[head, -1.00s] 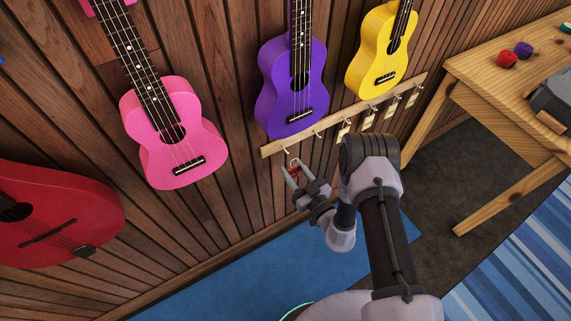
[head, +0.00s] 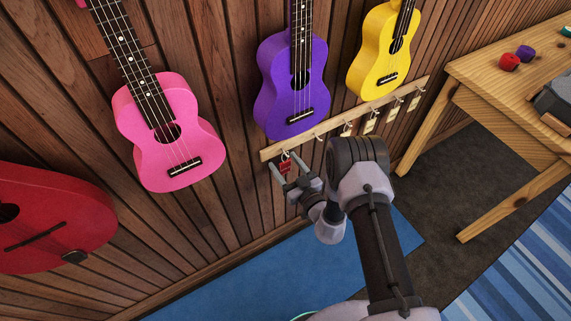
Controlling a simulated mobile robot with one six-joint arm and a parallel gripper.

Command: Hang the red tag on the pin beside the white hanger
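The small red tag (head: 285,167) hangs below the leftmost hook of a wooden pin rail (head: 345,119) on the wall. Its ring appears to be on that hook, though the contact is too small to make out fully. My gripper (head: 288,164) is open just in front of the tag, with one finger on each side of it and gaps between. The tag is upright. A hook to its right on the rail is bare. I cannot pick out a white hanger with certainty.
Pale tags (head: 370,122) hang from the rail's right-hand hooks. Pink (head: 165,130), purple (head: 290,85) and yellow (head: 385,50) ukuleles hang above and left of the rail. A wooden table (head: 480,85) stands at right. Blue mat (head: 230,285) lies below.

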